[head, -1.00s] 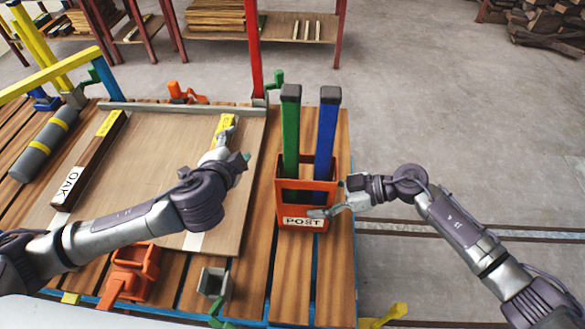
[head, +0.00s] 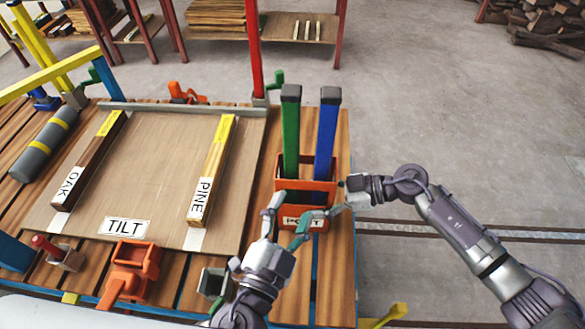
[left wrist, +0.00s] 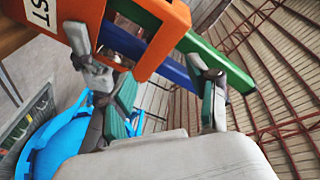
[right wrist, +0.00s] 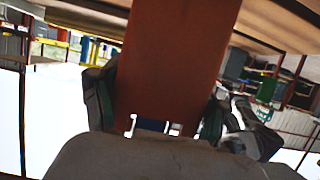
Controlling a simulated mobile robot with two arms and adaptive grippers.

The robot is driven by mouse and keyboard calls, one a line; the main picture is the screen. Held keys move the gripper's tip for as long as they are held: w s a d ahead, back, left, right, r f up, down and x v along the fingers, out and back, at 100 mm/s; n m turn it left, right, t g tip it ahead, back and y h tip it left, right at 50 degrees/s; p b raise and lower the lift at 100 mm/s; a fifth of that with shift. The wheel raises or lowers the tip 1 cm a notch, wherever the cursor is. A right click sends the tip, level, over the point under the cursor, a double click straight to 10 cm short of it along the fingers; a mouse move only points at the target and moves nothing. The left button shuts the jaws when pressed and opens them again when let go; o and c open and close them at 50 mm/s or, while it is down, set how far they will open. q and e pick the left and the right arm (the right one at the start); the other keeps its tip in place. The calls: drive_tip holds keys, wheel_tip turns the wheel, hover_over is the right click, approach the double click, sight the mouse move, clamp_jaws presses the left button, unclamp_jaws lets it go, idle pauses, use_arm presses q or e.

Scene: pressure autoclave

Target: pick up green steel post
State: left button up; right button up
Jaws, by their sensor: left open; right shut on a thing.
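The green steel post (head: 291,135) stands upright in the left part of the orange POST box (head: 318,187). A blue post (head: 326,135) stands to its right. Both have dark caps. My left gripper (head: 287,216) is open at the front left of the box, below the green post's exposed length. The left wrist view shows the box (left wrist: 185,22), green post (left wrist: 222,62) and blue post (left wrist: 178,72) beyond the spread fingers. My right gripper (head: 335,203) is shut on the box at its right side; an orange wall (right wrist: 170,65) fills its fingers in the right wrist view.
A tilt board (head: 160,165) with an oak bar (head: 88,162) and a pine bar (head: 211,172) lies to the left. A small orange holder (head: 130,265) and a grey socket (head: 213,283) are near the front edge. A red upright (head: 254,45) stands behind.

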sight(292, 164)
use_arm(q)
drive_tip(key=w+r+n+y, duration=0.1)
drive_tip(key=n, duration=0.2)
drive_tip(key=w+r+n+y, duration=0.1)
drive_tip(key=w+n+y, duration=0.1)
drive_tip(key=n, duration=0.2)
drive_tip(key=w+a+r+n+y, duration=0.1)
drive_tip(key=n+y, duration=0.1)
drive_tip(key=n, duration=0.2)
drive_tip(key=shift+w+a+r, duration=0.1)
drive_tip(key=shift+w+r, duration=0.2)
drive_tip(key=shift+w, duration=0.05)
drive_tip(key=shift+w+d, duration=0.15)
drive_tip(key=shift+w, duration=1.25)
drive_tip(key=shift+w+d, duration=0.15)
drive_tip(key=shift+w, duration=1.2)
clamp_jaws()
